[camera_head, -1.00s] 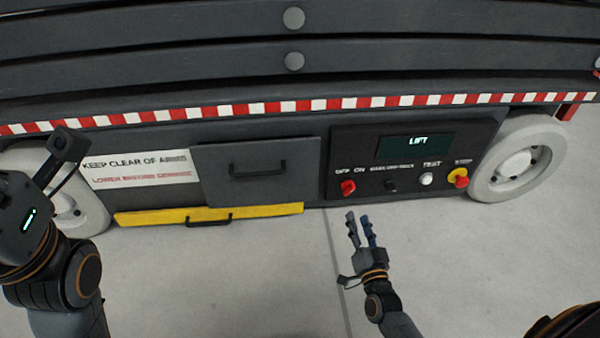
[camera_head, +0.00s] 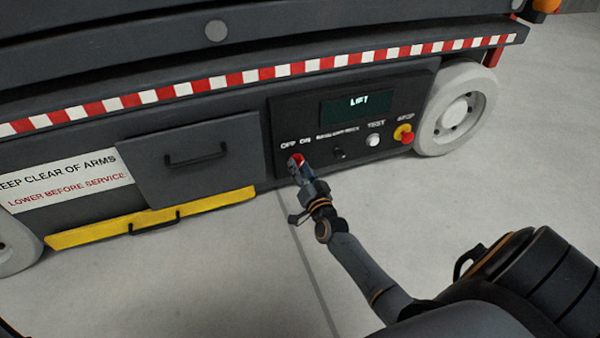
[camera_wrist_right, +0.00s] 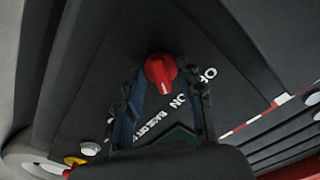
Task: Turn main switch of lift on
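The red rotary main switch (camera_head: 297,158) sits at the lower left of the dark lift control panel (camera_head: 328,132), below the OFF and ON labels. My right gripper (camera_head: 298,170) is at the switch and partly covers it in the head view. In the right wrist view the red knob (camera_wrist_right: 160,70) lies between the tips of the open right gripper (camera_wrist_right: 161,84). A gap seems to show on both sides of the knob. I cannot tell which label the knob points to. My left gripper is not in view.
A dark knob (camera_head: 338,153), a white test button (camera_head: 373,140) and a red stop button on a yellow base (camera_head: 404,134) are on the same panel. A drawer with a handle (camera_head: 190,158) is left of it. The floor in front is clear.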

